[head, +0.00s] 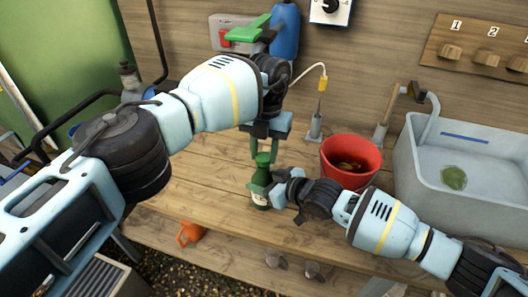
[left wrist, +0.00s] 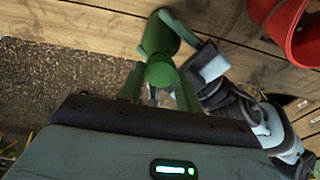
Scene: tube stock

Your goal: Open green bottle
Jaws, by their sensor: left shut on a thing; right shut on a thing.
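The green bottle (head: 261,198) with a pale label stands upright near the front edge of the wooden workbench. My left gripper (head: 264,154) points down from above, its fingers on either side of the bottle's green cap (head: 263,158). In the left wrist view the cap (left wrist: 160,73) sits between my left fingers (left wrist: 158,88). My right gripper (head: 270,190) is shut on the bottle's body from the right. The cap looks in line with the neck; whether it is loose I cannot tell.
A red bucket (head: 350,158) stands close behind my right arm. A grey sink (head: 468,165) is at the right. A blue container (head: 286,32) stands at the back. The bench left of the bottle is clear.

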